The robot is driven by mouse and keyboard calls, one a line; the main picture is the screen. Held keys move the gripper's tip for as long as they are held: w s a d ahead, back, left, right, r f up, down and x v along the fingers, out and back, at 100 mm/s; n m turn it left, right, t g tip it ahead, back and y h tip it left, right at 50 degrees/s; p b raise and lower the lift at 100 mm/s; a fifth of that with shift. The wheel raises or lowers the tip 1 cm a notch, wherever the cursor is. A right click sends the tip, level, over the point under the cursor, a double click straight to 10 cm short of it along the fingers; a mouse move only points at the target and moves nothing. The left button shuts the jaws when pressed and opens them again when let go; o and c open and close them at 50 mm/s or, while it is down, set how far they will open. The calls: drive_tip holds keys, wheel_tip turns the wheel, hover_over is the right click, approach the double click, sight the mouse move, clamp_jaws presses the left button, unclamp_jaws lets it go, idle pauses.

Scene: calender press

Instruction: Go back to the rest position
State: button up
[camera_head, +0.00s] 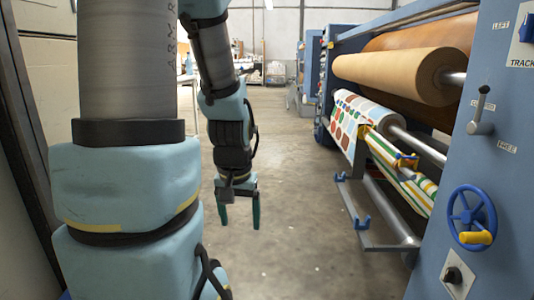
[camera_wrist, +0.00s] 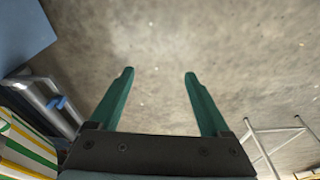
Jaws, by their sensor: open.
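My gripper (camera_head: 239,219) hangs from my arm in the middle of the head view, fingers pointing down over the bare concrete floor. Its two green fingers are apart with nothing between them. In the wrist view my gripper (camera_wrist: 159,72) shows the same open fingers, with only floor beyond the tips. It touches nothing and is to the left of the calender press (camera_head: 445,205), with a clear gap between them.
The blue press carries a tan roll (camera_head: 395,78), a patterned roll (camera_head: 352,115), a blue handwheel (camera_head: 472,215), a lever (camera_head: 481,115) and a low metal rail (camera_head: 375,240) with blue hooks. The floor (camera_head: 300,205) between is free. A metal frame (camera_wrist: 272,132) stands right in the wrist view.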

wheel_tip(320, 180, up, 37)
drive_tip(key=s+p, duration=0.2)
drive_tip(key=p, duration=3.4)
drive_tip(key=shift+a+f+n+g, duration=0.15)
drive_tip(key=shift+a+n+g, duration=0.1)
drive_tip(key=shift+n+g, duration=0.05)
